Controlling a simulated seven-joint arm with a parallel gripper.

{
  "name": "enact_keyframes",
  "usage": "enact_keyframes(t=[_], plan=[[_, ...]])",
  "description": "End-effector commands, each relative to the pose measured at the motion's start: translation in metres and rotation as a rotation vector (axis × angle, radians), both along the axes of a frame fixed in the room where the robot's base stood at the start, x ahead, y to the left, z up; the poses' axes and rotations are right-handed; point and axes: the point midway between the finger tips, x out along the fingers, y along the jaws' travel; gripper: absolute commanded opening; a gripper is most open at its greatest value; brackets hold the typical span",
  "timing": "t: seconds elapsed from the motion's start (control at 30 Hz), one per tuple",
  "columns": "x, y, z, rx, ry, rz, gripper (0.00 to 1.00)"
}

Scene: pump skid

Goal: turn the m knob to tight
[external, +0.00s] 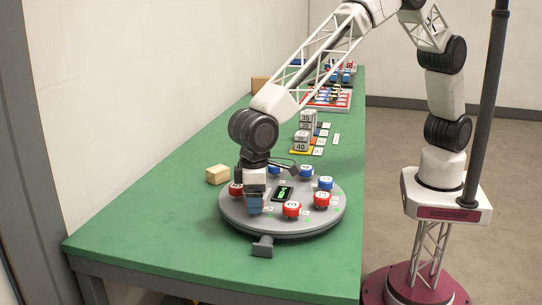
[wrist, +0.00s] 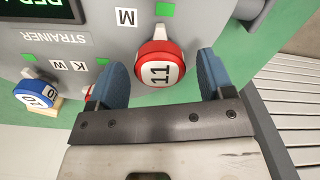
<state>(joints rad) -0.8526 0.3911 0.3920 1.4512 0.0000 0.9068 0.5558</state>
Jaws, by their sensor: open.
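The m knob is a red knob with a white face marked 11 (wrist: 160,68), below the white M label (wrist: 126,17) in the wrist view. A white pointer on its rim aims up toward a green mark (wrist: 165,9). My gripper (wrist: 160,70) is open, with one blue finger on each side of the knob; I cannot tell whether either touches it. In the external view my gripper (external: 255,208) is over the near left edge of the round grey panel (external: 270,225) and hides this knob.
Other red knobs (external: 291,209) and blue knobs (external: 325,183) stand around a dark display (external: 283,193) on the panel. In the wrist view a blue knob (wrist: 36,93) is at left. The green table (external: 150,225) is clear at left.

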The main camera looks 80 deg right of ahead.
Motion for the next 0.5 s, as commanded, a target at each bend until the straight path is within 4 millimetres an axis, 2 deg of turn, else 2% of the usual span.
enact_keyframes(t=[0.27, 0.5], plan=[[0.000, 0.000, 0.006, 0.000, 0.000, 0.000, 0.74], [0.000, 0.000, 0.030, 0.001, -0.001, 0.000, 0.74]])
